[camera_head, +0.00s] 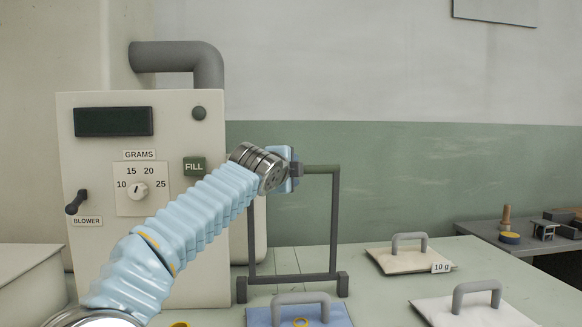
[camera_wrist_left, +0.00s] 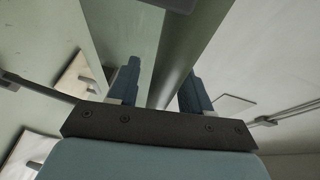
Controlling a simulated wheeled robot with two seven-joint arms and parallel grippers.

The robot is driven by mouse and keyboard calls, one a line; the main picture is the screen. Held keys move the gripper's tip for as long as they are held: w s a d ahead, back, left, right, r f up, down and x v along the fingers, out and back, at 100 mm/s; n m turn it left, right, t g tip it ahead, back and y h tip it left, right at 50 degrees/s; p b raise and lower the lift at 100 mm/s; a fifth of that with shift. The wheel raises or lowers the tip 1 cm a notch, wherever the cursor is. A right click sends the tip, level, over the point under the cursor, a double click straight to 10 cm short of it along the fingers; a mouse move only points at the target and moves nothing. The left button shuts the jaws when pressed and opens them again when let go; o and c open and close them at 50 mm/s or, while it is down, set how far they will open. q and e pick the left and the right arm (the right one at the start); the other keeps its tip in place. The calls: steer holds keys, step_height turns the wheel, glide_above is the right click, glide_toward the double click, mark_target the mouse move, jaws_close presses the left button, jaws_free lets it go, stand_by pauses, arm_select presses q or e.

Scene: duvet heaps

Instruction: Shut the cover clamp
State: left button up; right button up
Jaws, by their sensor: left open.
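In the left wrist view my gripper's two blue fingers (camera_wrist_left: 160,88) are apart. A long grey-green bar (camera_wrist_left: 187,45) runs between them in the picture; I cannot tell whether they touch it. My right gripper is out of view.
The cream machine (camera_head: 85,215) with dial, blower lever and FILL button (camera_head: 194,167) stands behind my left arm. A blue handled pad (camera_head: 262,316) and white handled pads (camera_head: 395,262) lie in front and right. A side table (camera_head: 470,228) holds small items.

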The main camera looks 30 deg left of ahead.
arm_select(q)
jaws_close()
stand_by(0.3)
steer(key=s+d+f+m+t+b, duration=0.1)
steer(key=s+d+f+t+b, duration=0.2)
steer(key=s+d+b, duration=0.5)
steer(key=shift+s+f+m+t+b, duration=0.5)
steer(key=shift+s+b, duration=2.2)
steer(key=shift+b, duration=3.3)
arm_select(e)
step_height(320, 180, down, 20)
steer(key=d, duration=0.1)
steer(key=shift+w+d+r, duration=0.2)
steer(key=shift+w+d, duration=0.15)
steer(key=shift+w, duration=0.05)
arm_select(q)
steer(key=shift+d, duration=0.1)
jaws_free()
steer(key=shift+f+y, duration=0.1)
steer(key=shift+y, duration=0.2)
